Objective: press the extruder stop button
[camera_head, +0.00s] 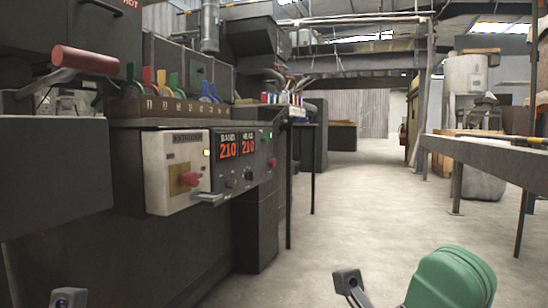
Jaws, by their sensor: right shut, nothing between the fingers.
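A pale box (172,172) labelled EXTRUDER is on the front of the dark machine at left centre, with a red knob-like button (187,179) sticking out of it. A smaller red button (271,162) is at the right end of the dark display panel beside it. My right gripper (350,286) is low at the bottom edge, right of the machine and well apart from both. It is shut and empty; its fingers are hardly visible. Only a small dark part of my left gripper (68,298) shows at the bottom left, so its fingers are hidden.
The dark panel (239,179) shows two red 210 readouts. A red-handled lever (85,60) juts out at upper left, above a dark box (52,165). Coloured levers (170,84) stand above the panel. A grey table (497,156) is at right. The floor (335,217) between is clear.

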